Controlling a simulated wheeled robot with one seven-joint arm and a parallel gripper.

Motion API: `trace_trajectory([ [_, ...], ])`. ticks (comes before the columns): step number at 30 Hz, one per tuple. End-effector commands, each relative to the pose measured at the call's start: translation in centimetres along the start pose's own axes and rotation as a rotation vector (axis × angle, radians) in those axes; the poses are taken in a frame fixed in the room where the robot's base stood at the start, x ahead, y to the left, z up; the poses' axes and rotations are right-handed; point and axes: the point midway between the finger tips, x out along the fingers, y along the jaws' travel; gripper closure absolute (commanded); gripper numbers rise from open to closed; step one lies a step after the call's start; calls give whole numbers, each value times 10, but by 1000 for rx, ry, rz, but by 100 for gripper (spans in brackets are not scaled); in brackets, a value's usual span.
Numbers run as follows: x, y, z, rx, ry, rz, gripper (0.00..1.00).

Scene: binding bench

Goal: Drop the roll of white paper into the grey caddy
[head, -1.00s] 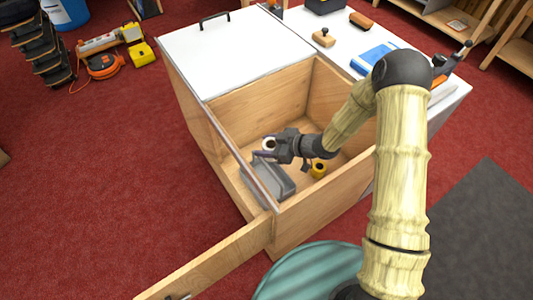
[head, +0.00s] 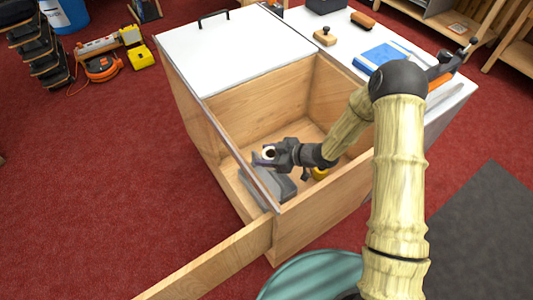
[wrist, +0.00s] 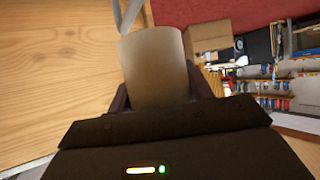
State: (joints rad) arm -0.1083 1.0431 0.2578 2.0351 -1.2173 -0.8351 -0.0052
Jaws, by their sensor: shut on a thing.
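The roll of white paper (head: 269,153) is held in my gripper (head: 263,158), which is shut around it, inside the open wooden bin of the bench. In the wrist view the roll (wrist: 155,65) stands between the two dark fingers and looks beige in the shade. The grey caddy (head: 285,192) sits on the bin floor near its front left. In the head view my gripper and the roll overlap the caddy's far part and hide some of it. The height gap between roll and caddy is hard to tell.
A yellow roll (head: 320,174) lies on the bin floor right of the caddy, partly hidden by my wrist. Wooden bin walls (head: 240,105) surround the gripper. A white lid (head: 235,50) lies behind, and a blue box (head: 380,55) stands on the white top.

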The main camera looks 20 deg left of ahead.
Motion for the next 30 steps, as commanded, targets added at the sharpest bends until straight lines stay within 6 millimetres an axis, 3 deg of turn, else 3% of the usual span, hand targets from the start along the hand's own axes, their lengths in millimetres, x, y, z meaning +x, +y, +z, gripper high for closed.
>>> trace_trajectory([
  [12, 4, 0, 6, 0, 1, 0, 72],
  [13, 4, 0, 6, 0, 1, 0, 43],
  [16, 4, 0, 6, 0, 1, 0, 24],
  [25, 3, 0, 6, 0, 1, 0, 24],
  [30, -3, 0, -6, -1, 2, 1, 24],
])
